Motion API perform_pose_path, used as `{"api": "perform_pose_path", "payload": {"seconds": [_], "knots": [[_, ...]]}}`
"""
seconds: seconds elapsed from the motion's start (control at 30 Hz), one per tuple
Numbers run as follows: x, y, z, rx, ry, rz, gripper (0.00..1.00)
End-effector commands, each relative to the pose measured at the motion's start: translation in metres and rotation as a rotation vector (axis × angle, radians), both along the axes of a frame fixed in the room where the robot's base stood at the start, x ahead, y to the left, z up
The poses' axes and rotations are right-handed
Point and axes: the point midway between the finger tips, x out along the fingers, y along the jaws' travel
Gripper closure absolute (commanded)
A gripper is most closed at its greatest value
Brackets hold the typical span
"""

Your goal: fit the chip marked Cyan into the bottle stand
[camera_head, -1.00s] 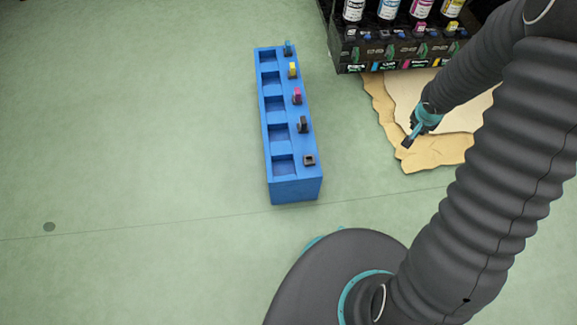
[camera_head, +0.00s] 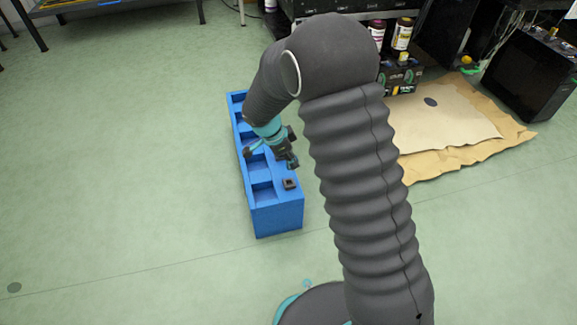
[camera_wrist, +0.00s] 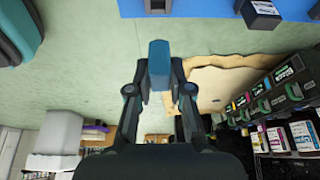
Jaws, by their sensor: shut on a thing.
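My gripper (camera_wrist: 157,82) is shut on a teal-blue chip (camera_wrist: 158,62), which stands up between the two fingertips in the wrist view. No mark on it can be read. In the head view my gripper (camera_head: 250,150) hangs over the long blue block. Part of the bottle stand (camera_head: 405,78) shows behind my arm in the head view, and the rest is hidden.
The blue block (camera_head: 277,215) has several square recesses, and a black chip or socket (camera_head: 290,183) sits at its near end. My arm hides its far right side. Brown cardboard (camera_head: 440,120) lies on the floor at right. A black case (camera_head: 530,85) stands beyond.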

Motion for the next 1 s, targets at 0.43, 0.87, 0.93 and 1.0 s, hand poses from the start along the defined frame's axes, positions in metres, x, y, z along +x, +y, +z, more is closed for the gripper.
{"api": "perform_pose_path", "payload": {"seconds": [0.43, 0.87, 0.93, 1.0], "knots": [[-0.003, 0.006, -0.024, -0.001, 0.004, -0.037, 1.00], [-0.002, 0.005, -0.053, 0.000, 0.003, -0.038, 1.00], [-0.002, 0.005, -0.053, 0.001, 0.002, -0.038, 1.00], [-0.002, 0.005, -0.053, 0.001, 0.002, -0.038, 1.00]]}}
